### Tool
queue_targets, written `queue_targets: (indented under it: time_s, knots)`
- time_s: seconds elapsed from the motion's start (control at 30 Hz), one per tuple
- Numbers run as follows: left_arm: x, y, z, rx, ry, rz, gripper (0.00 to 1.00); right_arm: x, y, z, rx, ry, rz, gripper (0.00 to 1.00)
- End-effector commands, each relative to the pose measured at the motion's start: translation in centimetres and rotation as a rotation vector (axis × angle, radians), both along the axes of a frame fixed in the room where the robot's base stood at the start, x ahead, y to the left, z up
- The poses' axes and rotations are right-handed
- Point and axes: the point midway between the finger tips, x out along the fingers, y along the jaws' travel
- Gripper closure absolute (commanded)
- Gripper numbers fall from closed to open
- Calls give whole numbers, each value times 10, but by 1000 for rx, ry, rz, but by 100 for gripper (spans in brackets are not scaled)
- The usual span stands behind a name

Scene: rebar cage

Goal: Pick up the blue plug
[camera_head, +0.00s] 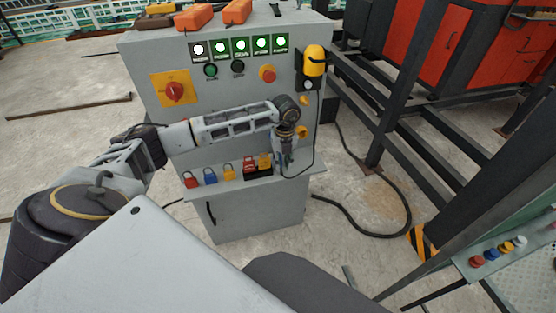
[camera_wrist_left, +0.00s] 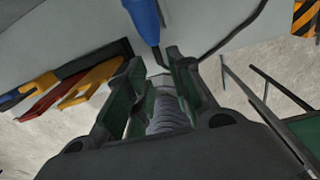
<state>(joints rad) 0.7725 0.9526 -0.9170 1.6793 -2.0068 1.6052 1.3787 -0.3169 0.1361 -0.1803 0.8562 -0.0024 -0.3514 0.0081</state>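The blue plug (camera_wrist_left: 144,20) shows at the top of the left wrist view, with its narrow grey tip pointing toward my gripper. My left gripper (camera_wrist_left: 155,62) is open, with a finger on each side of that tip and a visible gap between them. In the head view my left gripper (camera_head: 284,160) points down at the right part of the cabinet's front shelf and largely hides the plug. I cannot tell whether a finger touches it. My right gripper is not in view.
The grey control cabinet (camera_head: 255,212) has a shelf with red (camera_head: 191,181), blue (camera_head: 210,178) and yellow (camera_head: 229,174) padlocks left of my gripper. A black holder (camera_head: 258,174) stands beside the gripper. A black cable (camera_head: 313,150) hangs close on the right.

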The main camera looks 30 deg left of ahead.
Motion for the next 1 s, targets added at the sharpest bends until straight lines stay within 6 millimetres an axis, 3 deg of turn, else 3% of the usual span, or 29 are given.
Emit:
queue_targets:
  time_s: [0.4, 0.93, 1.0]
  knots:
    - [-1, 1, -42, -1, 1, 0, 77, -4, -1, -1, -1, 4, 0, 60]
    - [-3, 2, -47, 1, 4, 0, 77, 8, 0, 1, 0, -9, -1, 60]
    - [-3, 2, -47, 1, 6, 0, 84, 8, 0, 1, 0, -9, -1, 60]
